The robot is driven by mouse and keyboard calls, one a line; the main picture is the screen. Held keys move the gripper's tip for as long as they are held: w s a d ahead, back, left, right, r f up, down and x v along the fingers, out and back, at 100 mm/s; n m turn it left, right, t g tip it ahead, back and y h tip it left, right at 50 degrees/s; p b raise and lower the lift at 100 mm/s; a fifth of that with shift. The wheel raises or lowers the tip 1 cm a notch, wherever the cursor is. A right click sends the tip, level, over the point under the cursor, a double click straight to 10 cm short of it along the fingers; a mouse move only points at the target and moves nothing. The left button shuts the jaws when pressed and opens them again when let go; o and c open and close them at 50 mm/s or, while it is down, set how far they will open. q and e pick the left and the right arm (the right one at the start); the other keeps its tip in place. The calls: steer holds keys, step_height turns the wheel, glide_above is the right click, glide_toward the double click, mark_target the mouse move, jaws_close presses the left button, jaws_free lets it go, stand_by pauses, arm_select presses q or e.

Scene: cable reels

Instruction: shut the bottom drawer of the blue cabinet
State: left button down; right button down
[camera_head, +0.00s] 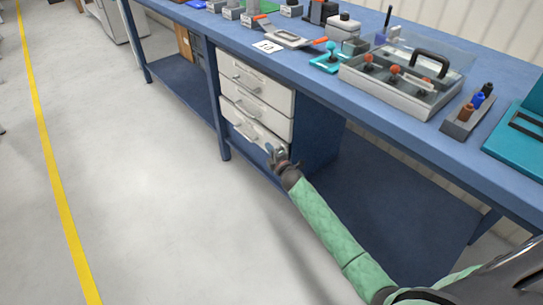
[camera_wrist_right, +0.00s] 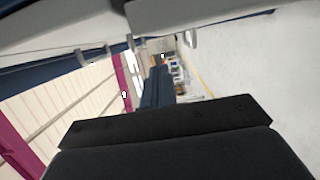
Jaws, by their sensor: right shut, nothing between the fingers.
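The blue cabinet (camera_head: 319,128) hangs under the workbench and has three pale grey drawers. The bottom drawer (camera_head: 262,131) appears to stand out a little from the cabinet, with its bar handle on the front. My right gripper (camera_head: 277,153) is shut and empty at the lower right end of the bottom drawer's front. I cannot tell whether it touches the drawer. Pale drawer panels and a handle (camera_wrist_right: 191,38) show at the top of the right wrist view, where the fingertips cannot be made out. My left gripper is not in view.
The blue workbench top (camera_head: 330,82) carries a clear-lidded case (camera_head: 400,85), a teal box (camera_head: 520,135) and several small parts. A bench leg (camera_head: 215,100) stands left of the drawers, and a low blue shelf (camera_head: 400,215) lies below. The floor in front is clear.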

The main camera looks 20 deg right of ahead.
mark_target(280, 142)
steer(key=shift+w+d, duration=0.25)
steer(key=shift+d, duration=0.4)
steer(key=shift+w+d, duration=0.2)
steer(key=shift+d, duration=0.45)
steer(key=shift+d, duration=0.1)
steer(key=shift+w+d, duration=0.25)
steer(key=shift+d, duration=0.35)
steer(key=shift+w+d, duration=0.2)
steer(key=shift+d, duration=0.35)
